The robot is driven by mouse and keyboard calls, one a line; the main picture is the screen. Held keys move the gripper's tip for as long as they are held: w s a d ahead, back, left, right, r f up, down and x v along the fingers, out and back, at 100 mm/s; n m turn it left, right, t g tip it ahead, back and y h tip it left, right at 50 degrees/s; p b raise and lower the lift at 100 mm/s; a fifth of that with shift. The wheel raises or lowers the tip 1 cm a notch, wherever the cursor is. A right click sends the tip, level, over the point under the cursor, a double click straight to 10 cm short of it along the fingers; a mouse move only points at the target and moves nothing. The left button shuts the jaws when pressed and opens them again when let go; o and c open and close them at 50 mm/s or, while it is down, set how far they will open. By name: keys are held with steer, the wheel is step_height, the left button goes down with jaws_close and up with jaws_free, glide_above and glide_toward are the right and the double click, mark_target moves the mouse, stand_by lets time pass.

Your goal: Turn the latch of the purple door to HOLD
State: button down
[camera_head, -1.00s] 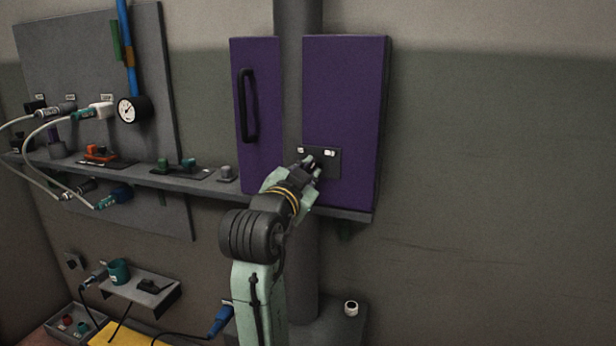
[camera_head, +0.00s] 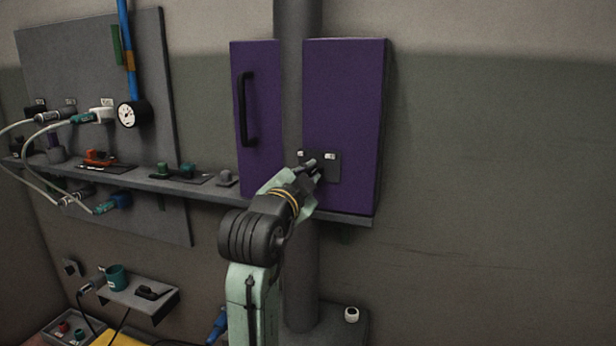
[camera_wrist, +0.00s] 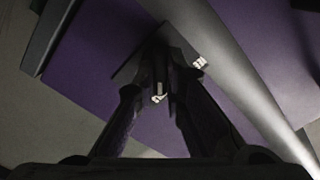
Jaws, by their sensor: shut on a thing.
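The purple door (camera_head: 345,90) stands on the shelf, with a dark latch plate (camera_head: 333,172) low on its face. The plate bears two small white labels, a left one (camera_head: 300,154) and a right one (camera_head: 330,156), too small to read. My gripper (camera_head: 314,168) is at the plate, its fingers shut on the latch. The latch is mostly hidden between the fingers, so its setting cannot be told. In the wrist view my gripper (camera_wrist: 160,78) closes over the dark plate (camera_wrist: 133,68), with one white label (camera_wrist: 199,62) beside the fingers and another (camera_wrist: 158,98) between them.
A second purple panel with a black handle (camera_head: 247,110) is left of the grey column (camera_head: 292,100). The shelf (camera_head: 130,180) carries switches and cabled plugs at left. A gauge (camera_head: 133,114) hangs on the grey board. The wall to the right is clear.

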steer(key=c, duration=1.7)
jaws_free()
steer(key=shift+o, duration=0.2)
steer(key=v, duration=1.2)
